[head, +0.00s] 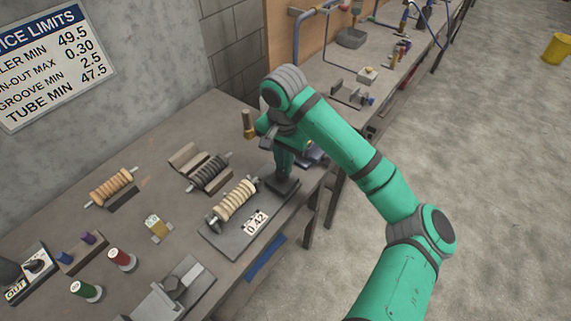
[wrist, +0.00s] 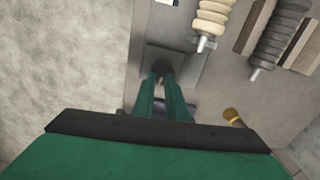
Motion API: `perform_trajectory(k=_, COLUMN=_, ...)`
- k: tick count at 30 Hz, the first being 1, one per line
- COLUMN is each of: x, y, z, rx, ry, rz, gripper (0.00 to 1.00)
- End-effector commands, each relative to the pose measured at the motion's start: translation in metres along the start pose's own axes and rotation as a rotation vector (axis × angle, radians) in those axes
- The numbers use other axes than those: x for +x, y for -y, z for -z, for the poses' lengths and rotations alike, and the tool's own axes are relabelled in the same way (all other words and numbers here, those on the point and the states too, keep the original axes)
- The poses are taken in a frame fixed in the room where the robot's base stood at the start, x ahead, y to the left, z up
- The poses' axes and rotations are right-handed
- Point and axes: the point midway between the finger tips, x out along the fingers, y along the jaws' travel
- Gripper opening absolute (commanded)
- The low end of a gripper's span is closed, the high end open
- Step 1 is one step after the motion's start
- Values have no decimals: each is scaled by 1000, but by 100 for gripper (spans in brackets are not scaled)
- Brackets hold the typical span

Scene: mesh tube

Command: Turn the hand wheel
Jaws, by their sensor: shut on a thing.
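My gripper (head: 284,172) points down at the far end of a grey fixture plate (head: 235,247), over a dark block (head: 286,189). Its green fingers are close together in the wrist view (wrist: 161,74), shut on a small dark part at that block. This part is where the hand wheel is held; the fingers cover most of it and its rim cannot be made out. A cream ringed roller (head: 236,200) lies on the same fixture, beside the gripper. A display on the plate reads 0.42 (head: 256,222).
A dark ringed roller (head: 209,173) and a tan one (head: 111,187) rest on cradles to the left. A brown-handled tool (head: 248,126) stands close behind my gripper. Open floor lies right of the bench.

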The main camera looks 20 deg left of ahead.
Motion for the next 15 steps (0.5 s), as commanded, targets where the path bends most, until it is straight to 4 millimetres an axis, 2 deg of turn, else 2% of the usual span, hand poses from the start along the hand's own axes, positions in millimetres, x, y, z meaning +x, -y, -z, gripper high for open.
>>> perform_trajectory(k=1, x=20, y=3, z=-7, rx=-2, ry=25, rz=-15, gripper=0)
perform_trajectory(k=7, x=20, y=3, z=-7, rx=-3, ry=25, rz=-15, gripper=0)
perform_trajectory(k=8, x=20, y=3, z=-7, rx=-4, ry=25, rz=-14, gripper=17)
perform_trajectory(k=9, x=20, y=3, z=-7, rx=-4, ry=25, rz=-14, gripper=26)
perform_trajectory(k=11, x=20, y=3, z=-7, rx=-4, ry=25, rz=-14, gripper=30)
perform_trajectory(k=12, x=20, y=3, z=-7, rx=-4, ry=25, rz=-14, gripper=42)
perform_trajectory(k=13, x=20, y=3, z=-7, rx=-4, ry=26, rz=-15, gripper=47)
perform_trajectory(k=15, x=20, y=1, z=-7, rx=-2, ry=26, rz=-17, gripper=48)
